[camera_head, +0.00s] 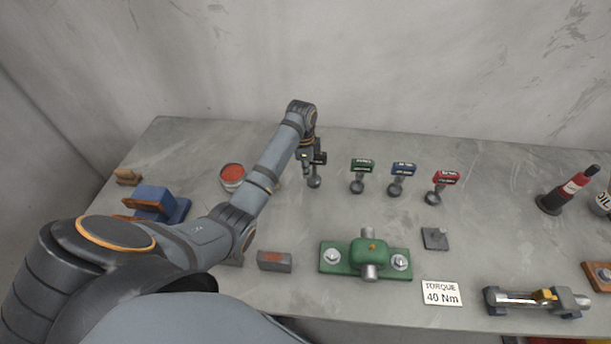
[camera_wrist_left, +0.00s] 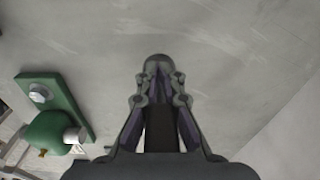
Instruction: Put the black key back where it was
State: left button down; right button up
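The black key (camera_head: 319,158) stands upright at the left end of a row of labelled keys. Its round grey foot (camera_head: 314,182) is in line with the others; I cannot tell whether it touches the table. My left gripper (camera_head: 308,154) is at the key's upper part. In the left wrist view, the fingers of my left gripper (camera_wrist_left: 160,82) close around the dark key body (camera_wrist_left: 161,130), with the rounded foot beyond the tips. To the right stand the green key (camera_head: 361,167), the blue key (camera_head: 402,170) and the red key (camera_head: 443,180). My right gripper is not in view.
A green clamp block (camera_head: 338,259) lies nearer the front, with a "TORQUE 40 Nm" card (camera_head: 441,293) beside it. A red-filled tin (camera_head: 232,177) and a blue vise-like block (camera_head: 154,197) stand left. A small dark plate (camera_head: 434,239) lies before the red key.

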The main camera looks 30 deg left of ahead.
pick_arm(q)
jog(key=f+p, duration=0.1)
jog(key=f, duration=0.2)
jog(key=shift+w+a+f+p, duration=0.15)
jog(key=shift+w+f+p, duration=0.05)
jog(key=shift+p, duration=0.2)
jog(key=shift+a+f, duration=0.1)
jog(key=shift+f, duration=0.05)
jog(key=shift+f, duration=0.15)
